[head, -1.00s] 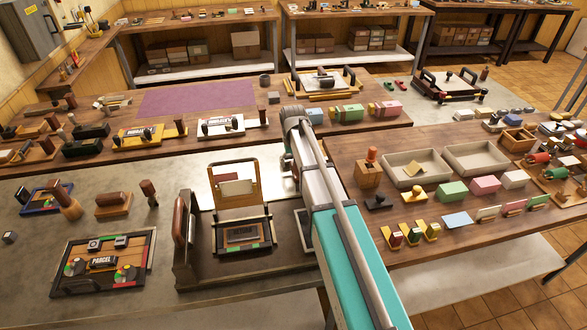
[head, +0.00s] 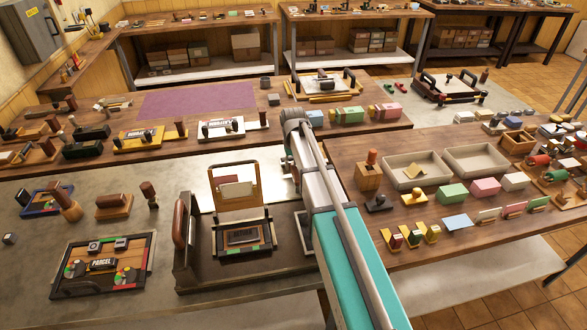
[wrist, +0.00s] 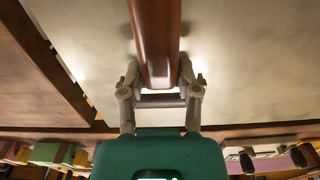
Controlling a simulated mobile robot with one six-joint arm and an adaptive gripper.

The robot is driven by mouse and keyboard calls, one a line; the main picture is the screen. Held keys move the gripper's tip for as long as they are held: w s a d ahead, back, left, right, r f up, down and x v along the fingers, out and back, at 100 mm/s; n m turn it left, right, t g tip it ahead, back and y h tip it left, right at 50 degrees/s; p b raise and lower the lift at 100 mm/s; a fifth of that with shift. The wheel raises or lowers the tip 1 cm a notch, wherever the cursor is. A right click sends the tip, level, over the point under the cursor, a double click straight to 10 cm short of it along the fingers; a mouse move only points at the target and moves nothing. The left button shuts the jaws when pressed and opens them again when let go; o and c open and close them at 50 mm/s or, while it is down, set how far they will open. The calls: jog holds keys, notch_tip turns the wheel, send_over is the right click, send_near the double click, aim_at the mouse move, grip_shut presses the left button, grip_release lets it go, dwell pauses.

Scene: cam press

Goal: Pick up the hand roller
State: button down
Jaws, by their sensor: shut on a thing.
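In the wrist view my gripper (wrist: 160,78) is shut on a long, smooth reddish-brown wooden piece (wrist: 155,38), which I take to be the hand roller. The piece runs from between the fingertips up out of the top of the picture, so its far end is hidden. A darker crossbar (wrist: 160,101) shows between the fingers, below the wooden piece. In the head view my arm covers most of the gripper and what it holds, beside the press frame. The grey bench top (wrist: 245,70) lies behind the held piece.
A dark press stand with a brown rounded handle (head: 182,219) and an upright framed panel (head: 235,185) stands left of my arm. A parcel stamp board (head: 75,275) lies further left. The right table holds two trays (head: 478,172) and coloured blocks.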

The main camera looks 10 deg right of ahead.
jog(key=shift+r, duration=0.1)
dwell(0.3)
notch_tip(320, 180, up, 3)
jog(key=p, duration=0.3)
jog(key=shift+f, duration=0.2)
jog(key=s+d+r+p, duration=0.6)
jog(key=d+r+p, duration=0.4)
jog(key=d, duration=0.2)
jog(key=shift+s+d, duration=0.2)
jog(key=shift+s, duration=0.1)
jog(key=shift+r, duration=0.1)
jog(key=c, duration=1)
grip_release()
jog(key=c, duration=0.3)
jog(key=shift+c, duration=0.2)
